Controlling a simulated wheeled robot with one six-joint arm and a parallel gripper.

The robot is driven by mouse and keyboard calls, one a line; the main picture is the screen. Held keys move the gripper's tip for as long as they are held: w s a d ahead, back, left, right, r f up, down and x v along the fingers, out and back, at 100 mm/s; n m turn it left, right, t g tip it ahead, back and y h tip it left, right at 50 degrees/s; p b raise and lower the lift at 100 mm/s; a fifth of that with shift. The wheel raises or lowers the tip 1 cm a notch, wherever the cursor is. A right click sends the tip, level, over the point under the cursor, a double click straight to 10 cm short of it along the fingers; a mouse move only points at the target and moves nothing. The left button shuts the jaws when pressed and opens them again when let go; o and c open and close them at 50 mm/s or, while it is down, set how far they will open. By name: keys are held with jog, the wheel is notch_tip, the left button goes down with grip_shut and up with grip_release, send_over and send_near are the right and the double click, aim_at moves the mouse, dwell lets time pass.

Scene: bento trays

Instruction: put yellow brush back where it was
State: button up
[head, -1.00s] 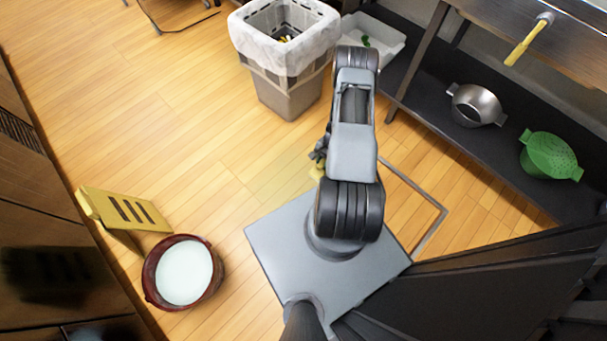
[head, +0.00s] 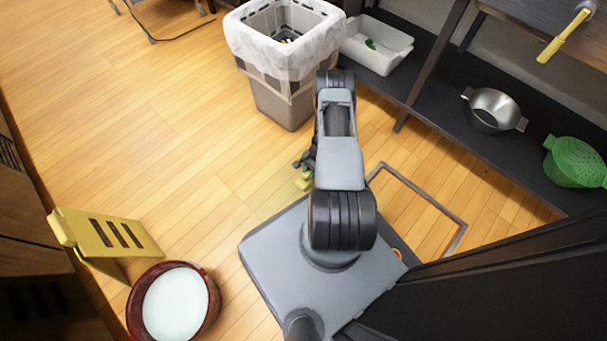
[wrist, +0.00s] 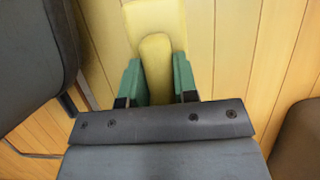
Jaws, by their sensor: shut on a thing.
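My gripper (wrist: 157,82) is shut on a yellow thing, which I take to be the yellow brush (wrist: 155,45). The green fingertips press on both sides of its rounded yellow part, and a wider yellow part extends beyond. In the head view the brush (head: 304,181) shows only as a small yellow patch left of my arm, above the floor; my arm hides most of it and the gripper.
A lined waste bin (head: 283,97) stands ahead, with a white tray (head: 398,52) beside it. A low dark shelf holds a metal pot (head: 493,110) and a green colander (head: 577,162). A yellow-handled tool (head: 564,35) is at upper right. A yellow floor sign (head: 75,230) and red bucket (head: 214,300) stand left.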

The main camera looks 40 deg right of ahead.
jog(key=shift+w+f, duration=0.3)
jog(key=shift+f, duration=0.1)
jog(key=shift+w+f+b, duration=0.2)
jog(key=shift+f+b, duration=0.25)
jog(key=shift+b, duration=0.05)
jog(key=f+b, duration=0.2)
jog(key=shift+w+a+f, duration=0.1)
jog(key=shift+w+f, duration=0.1)
jog(key=shift+f, duration=0.3)
jog(key=shift+f, duration=0.2)
jog(key=o, duration=0.8)
jog(key=shift+o, duration=0.2)
jog(key=shift+r, duration=0.1)
